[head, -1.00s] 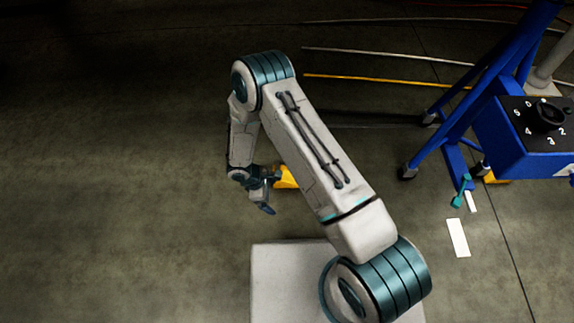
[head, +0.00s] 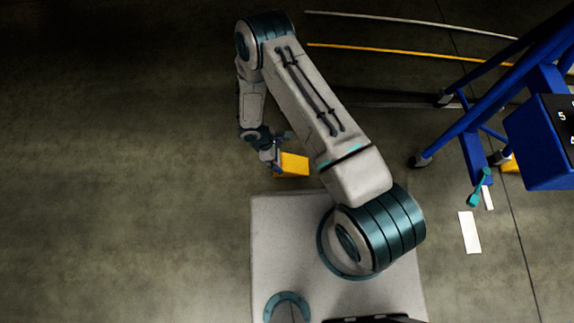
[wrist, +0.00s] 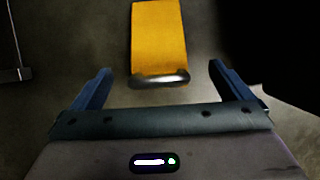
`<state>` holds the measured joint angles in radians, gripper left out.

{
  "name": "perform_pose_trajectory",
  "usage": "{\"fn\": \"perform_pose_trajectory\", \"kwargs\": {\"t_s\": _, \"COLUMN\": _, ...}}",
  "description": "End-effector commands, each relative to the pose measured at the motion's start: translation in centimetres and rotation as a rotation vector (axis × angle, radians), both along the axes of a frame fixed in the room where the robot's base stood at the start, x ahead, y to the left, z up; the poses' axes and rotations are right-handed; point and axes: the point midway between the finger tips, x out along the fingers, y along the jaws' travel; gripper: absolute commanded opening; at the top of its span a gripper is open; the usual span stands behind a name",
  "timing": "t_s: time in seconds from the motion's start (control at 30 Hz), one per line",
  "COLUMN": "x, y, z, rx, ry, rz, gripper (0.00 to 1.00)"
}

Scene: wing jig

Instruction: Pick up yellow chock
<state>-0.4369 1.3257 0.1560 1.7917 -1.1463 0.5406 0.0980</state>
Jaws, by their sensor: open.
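The yellow chock (head: 293,165) lies on the floor in the head view, just to the right of my gripper (head: 277,158). In the wrist view the yellow chock (wrist: 158,40) shows at the top centre, with a shiny dark strip along its near edge. My gripper (wrist: 161,88) is open and empty there, with its two blue fingers apart. The chock lies ahead of the fingers, roughly in line with the gap between them. In the head view the fingertips are small and partly hidden beside the chock.
A blue wheeled stand (head: 477,112) with a blue control box (head: 540,150) is at the right. Another yellow piece (head: 511,164) sits by its foot. A teal tool (head: 478,190) and white strips (head: 469,232) lie nearby. The floor (head: 120,170) at left is clear.

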Motion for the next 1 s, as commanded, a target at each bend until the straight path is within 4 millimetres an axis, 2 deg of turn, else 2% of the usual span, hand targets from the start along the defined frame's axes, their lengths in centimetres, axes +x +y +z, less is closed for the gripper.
{"fn": "perform_pose_trajectory", "kwargs": {"t_s": 0.03, "x": 0.0, "y": -0.2, "z": -0.7, "rx": 0.000, "ry": 0.000, "rz": 0.000, "gripper": 0.98}}
{"fn": "perform_pose_trajectory", "kwargs": {"t_s": 0.27, "x": 0.0, "y": -0.5, "z": -1.7, "rx": 0.001, "ry": 0.000, "rz": 0.003, "gripper": 0.98}}
{"fn": "perform_pose_trajectory", "kwargs": {"t_s": 0.6, "x": 0.1, "y": -1.9, "z": -5.9, "rx": 0.001, "ry": 0.001, "rz": 0.004, "gripper": 0.98}}
{"fn": "perform_pose_trajectory", "kwargs": {"t_s": 0.87, "x": 0.1, "y": -2.0, "z": -5.9, "rx": 0.001, "ry": 0.000, "rz": 0.005, "gripper": 0.98}}
{"fn": "perform_pose_trajectory", "kwargs": {"t_s": 1.0, "x": 0.1, "y": -2.0, "z": -5.9, "rx": 0.001, "ry": 0.000, "rz": 0.005, "gripper": 0.59}}
